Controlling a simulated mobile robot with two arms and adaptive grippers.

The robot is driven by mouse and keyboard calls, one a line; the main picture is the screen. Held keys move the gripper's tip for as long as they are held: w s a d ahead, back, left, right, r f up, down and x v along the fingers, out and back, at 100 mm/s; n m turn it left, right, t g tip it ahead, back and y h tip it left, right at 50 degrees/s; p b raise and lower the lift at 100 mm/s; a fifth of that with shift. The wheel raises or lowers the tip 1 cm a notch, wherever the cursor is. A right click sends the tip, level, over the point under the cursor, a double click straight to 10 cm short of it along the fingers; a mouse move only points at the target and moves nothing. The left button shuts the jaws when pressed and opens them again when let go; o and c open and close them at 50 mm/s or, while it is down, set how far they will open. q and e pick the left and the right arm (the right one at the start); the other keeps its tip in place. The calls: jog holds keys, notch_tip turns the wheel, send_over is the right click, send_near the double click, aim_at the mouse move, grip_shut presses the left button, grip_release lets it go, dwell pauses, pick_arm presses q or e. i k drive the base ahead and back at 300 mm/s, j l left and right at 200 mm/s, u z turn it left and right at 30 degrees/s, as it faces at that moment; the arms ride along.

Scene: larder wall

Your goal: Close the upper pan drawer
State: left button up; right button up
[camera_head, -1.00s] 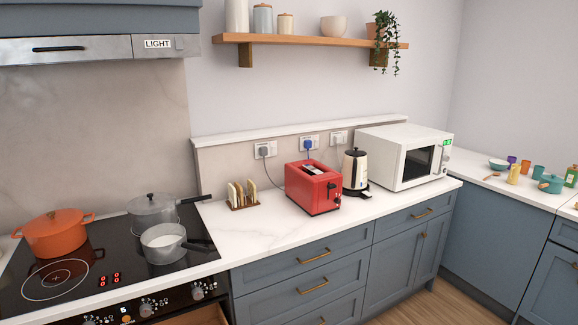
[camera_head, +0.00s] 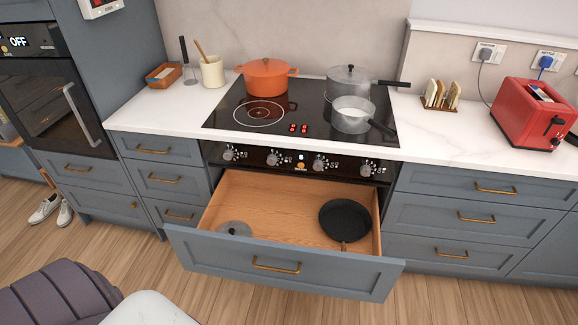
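The upper pan drawer (camera_head: 335,273) is pulled well out below the hob. It has a blue-grey front with a brass bar handle (camera_head: 276,265) and a bare wooden inside. A black frying pan (camera_head: 345,219) lies in it at the right, and a grey lid (camera_head: 233,229) lies at the left near the front. Neither of my grippers is in view.
The hob (camera_head: 285,112) holds an orange pot (camera_head: 266,78) and two grey pans. A dark padded seat-like object (camera_head: 58,297) and a rounded pale shape fill the lower left. White shoes (camera_head: 50,209) stand on the floor at the left. Floor right of the drawer is clear.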

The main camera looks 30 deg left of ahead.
aim_at(288, 248)
jog(key=u, duration=1)
